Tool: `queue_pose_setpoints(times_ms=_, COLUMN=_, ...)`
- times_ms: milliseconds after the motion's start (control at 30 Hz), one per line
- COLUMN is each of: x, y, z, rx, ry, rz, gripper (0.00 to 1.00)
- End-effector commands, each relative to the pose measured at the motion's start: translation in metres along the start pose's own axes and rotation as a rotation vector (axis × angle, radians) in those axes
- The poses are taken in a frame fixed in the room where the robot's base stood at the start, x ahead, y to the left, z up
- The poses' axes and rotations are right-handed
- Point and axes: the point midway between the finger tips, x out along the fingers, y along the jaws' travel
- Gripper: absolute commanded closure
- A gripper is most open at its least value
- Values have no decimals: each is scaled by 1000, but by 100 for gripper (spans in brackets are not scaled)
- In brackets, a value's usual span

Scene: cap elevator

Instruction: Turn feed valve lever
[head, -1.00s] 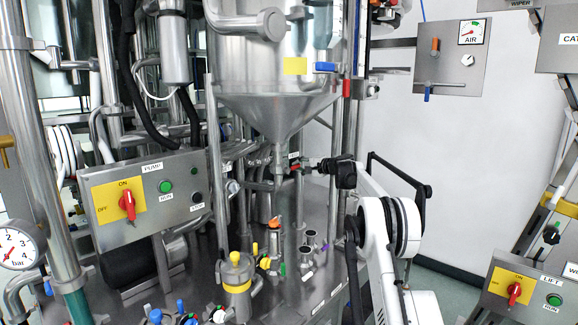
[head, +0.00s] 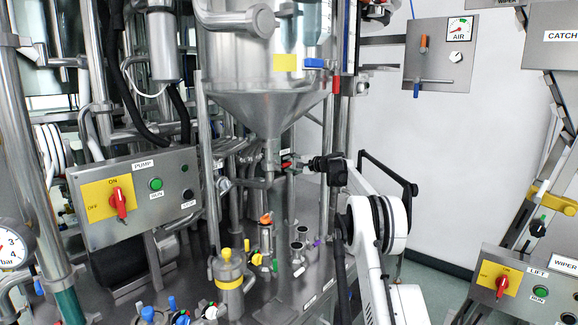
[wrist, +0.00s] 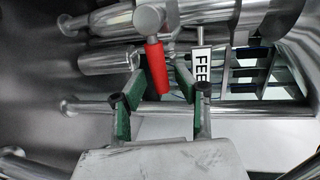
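The feed valve lever is a red handle (wrist: 157,68) hanging from a round grey hub, beside a white label (wrist: 201,70) reading "FEE", partly cut off from view. In the head view the red lever (head: 286,164) shows small below the hopper cone. My gripper (head: 304,164) is right beside it, reaching in from the right. In the wrist view my gripper (wrist: 158,78) is open, with green-padded fingers either side of the lever's lower end. Gaps show on both sides of the lever. I cannot tell how deep the lever sits between the fingers.
Steel pipes (wrist: 250,110) run close behind the lever. The steel hopper (head: 262,100) is above. Below is a steel deck with a yellow-topped pot (head: 229,272) and small valves. A pump panel (head: 136,196) stands left, an air panel (head: 441,58) at upper right.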

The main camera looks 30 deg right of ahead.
Motion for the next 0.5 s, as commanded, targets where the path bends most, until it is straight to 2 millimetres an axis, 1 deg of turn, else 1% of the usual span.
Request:
queue_pose_setpoints(times_ms=300, x=-2, y=-1, z=0, rx=0, ry=1, rz=-1, gripper=67)
queue_pose_setpoints(times_ms=367, x=-4, y=-1, z=0, rx=0, ry=1, rz=-1, gripper=67)
queue_pose_setpoints(times_ms=500, x=-18, y=-1, z=-1, rx=0, ry=3, rz=-1, gripper=67)
